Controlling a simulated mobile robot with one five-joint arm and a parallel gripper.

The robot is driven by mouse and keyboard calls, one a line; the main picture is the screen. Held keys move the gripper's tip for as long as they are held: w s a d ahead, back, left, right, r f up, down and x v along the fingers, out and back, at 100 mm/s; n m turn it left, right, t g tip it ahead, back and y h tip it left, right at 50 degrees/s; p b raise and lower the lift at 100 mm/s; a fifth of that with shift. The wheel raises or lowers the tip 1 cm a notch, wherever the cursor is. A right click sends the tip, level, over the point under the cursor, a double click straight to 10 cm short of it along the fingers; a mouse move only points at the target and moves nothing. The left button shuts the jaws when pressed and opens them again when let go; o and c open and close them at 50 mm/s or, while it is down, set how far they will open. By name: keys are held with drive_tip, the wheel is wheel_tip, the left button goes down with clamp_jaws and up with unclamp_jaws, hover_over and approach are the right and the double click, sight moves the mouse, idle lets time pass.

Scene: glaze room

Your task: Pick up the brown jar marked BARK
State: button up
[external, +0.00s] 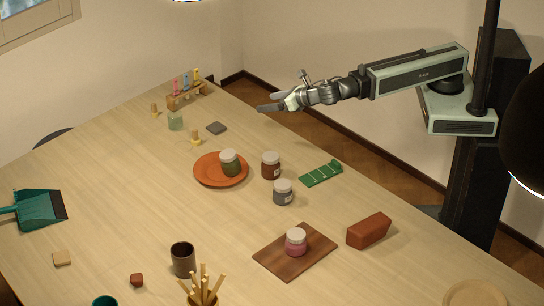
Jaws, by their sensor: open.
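A reddish-brown jar (271,167) with a pale lid stands upright on the table, just right of an orange plate (207,180). It is the brownest jar in view; its label is too small to read. A dark green jar (230,165) stands on the plate. A grey jar (283,195) stands in front of the brown one, and a pink jar (296,246) stands on a brown board (272,262). My gripper (284,92) is open and empty, raised near the table's back right edge, beyond the brown jar and apart from it.
A green slotted strip (320,174) lies right of the brown jar. A red-brown block (369,231) lies near the right edge. A dark cup (183,260), a holder of sticks (204,287) and a teal dustpan (40,208) are farther forward and left.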

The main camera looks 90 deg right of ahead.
sight(277, 157)
drive_tip(key=s+a+f+n+y+b, duration=0.1)
drive_tip(key=s+a+f+b, duration=0.1)
drive_tip(key=a, duration=0.4)
drive_tip(key=s+a+f+n+t+y+b, duration=0.1)
drive_tip(key=s+a+f+b, duration=0.1)
drive_tip(key=a, duration=0.4)
drive_tip(key=s+a+f+n+t+y+b, duration=0.1)
drive_tip(key=s+a+f, duration=0.2)
drive_tip(key=a, duration=0.3)
drive_tip(key=shift+s+a+f+n+b, duration=0.15)
drive_tip(key=shift+a+f+n+b, duration=0.15)
drive_tip(key=shift+f+b, duration=0.15)
drive_tip(key=shift+s+a, duration=0.1)
drive_tip(key=shift+a, duration=0.05)
drive_tip(key=b+x, duration=0.1)
drive_tip(key=x, duration=0.4)
drive_tip(key=b+x, duration=0.1)
drive_tip(key=x, duration=0.2)
drive_tip(key=shift+a+b, duration=0.25)
drive_tip(key=shift+b, duration=0.05)
clamp_jaws()
